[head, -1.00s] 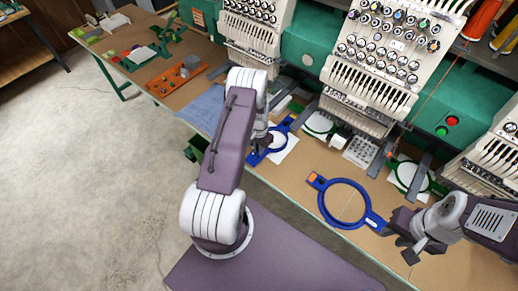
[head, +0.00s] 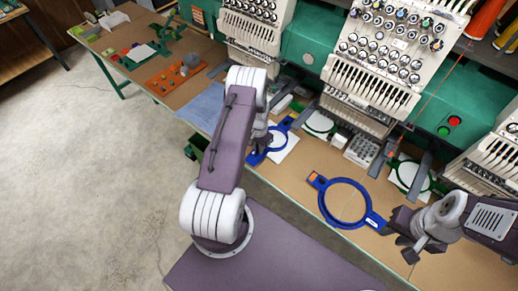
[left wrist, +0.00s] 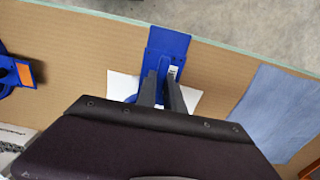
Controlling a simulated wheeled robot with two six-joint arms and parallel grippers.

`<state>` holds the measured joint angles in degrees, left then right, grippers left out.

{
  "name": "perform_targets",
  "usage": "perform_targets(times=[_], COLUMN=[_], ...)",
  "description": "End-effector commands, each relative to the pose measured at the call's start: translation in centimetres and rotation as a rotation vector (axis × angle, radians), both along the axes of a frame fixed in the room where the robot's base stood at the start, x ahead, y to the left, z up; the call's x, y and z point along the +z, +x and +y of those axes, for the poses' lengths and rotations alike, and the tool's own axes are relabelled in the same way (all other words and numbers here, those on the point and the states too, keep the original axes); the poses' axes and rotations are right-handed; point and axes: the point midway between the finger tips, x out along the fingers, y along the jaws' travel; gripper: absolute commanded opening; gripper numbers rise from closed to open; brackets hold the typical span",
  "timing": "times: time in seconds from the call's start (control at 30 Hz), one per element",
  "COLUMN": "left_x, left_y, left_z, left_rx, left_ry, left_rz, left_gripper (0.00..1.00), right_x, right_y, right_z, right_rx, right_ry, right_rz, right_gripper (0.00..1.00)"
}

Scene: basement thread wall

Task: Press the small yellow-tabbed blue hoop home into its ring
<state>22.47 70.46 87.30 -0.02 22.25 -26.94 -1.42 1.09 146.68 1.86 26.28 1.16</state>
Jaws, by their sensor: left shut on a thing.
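A small blue hoop (head: 289,123) lies over a white sheet (head: 287,147) on the tan table, partly hidden by my left arm. My left gripper (head: 262,142) is over its near side. The left wrist view shows the left gripper's two dark fingers (left wrist: 161,88) close together on a blue part of the hoop, beside a flat blue plate (left wrist: 169,45). The gripper is shut on the hoop. A yellow tab and the seating of the hoop in its ring cannot be made out. My right gripper (head: 408,243) is near the large hoop's handle; its jaws are unclear.
A large blue hoop (head: 323,204) with an orange tab lies right of the small one. Embroidery machine heads (head: 385,55) and green-ringed hoops (head: 320,123) stand behind. A blue cloth (head: 203,108) lies left. Bare table (head: 290,180) shows between the hoops.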

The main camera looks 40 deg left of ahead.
Motion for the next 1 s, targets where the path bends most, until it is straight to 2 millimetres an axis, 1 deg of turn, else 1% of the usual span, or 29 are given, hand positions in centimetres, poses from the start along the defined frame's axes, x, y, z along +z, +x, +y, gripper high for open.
perform_targets(times=[0.17,0.57,1.0], left_x=[-0.2,-0.3,-1.2], left_y=[0.1,0.1,0.0], left_z=[0.1,0.1,0.1], left_rx=[0.0,0.0,0.0], left_ry=[0.0,0.0,0.0], left_rz=[-0.001,0.0,0.0], left_gripper=[0.0,0.0,0.0], right_x=[-0.5,-0.6,-1.4], right_y=[0.0,0.0,0.0], right_z=[0.0,0.0,0.0], right_rx=[0.0,0.0,0.0], right_ry=[0.0,0.0,0.0], right_rz=[0.0,0.0,0.0], right_gripper=[0.3,0.3,0.3])
